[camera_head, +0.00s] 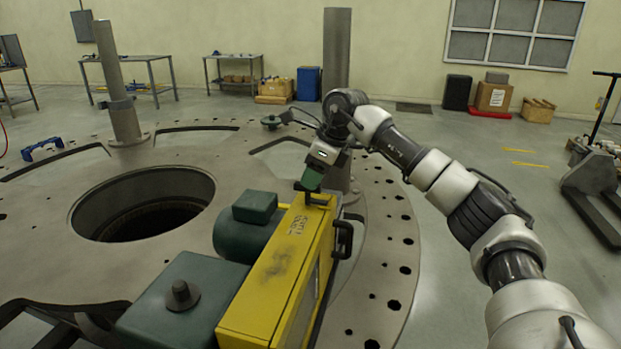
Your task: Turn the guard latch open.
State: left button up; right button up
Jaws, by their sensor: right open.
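A yellow machine guard (285,265) with worn dark lettering stands on the turret plate (225,180), beside green motor housings. A small dark fitting (319,200), which looks like the guard latch, sits on the far top end of the guard. My right gripper (310,187) points down at this fitting from above, with its jaws open. The gripper partly covers the fitting, so I cannot tell whether they touch or how the latch is turned. My left gripper is not in view.
A black handle (343,240) sticks out from the guard's right side. A grey post (337,60) rises behind my right gripper, and another post (115,85) stands at left. The plate has a large round hole (142,204).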

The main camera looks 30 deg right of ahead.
jog(key=shift+x, duration=0.95)
jog(key=shift+c, duration=0.2)
grip_shut()
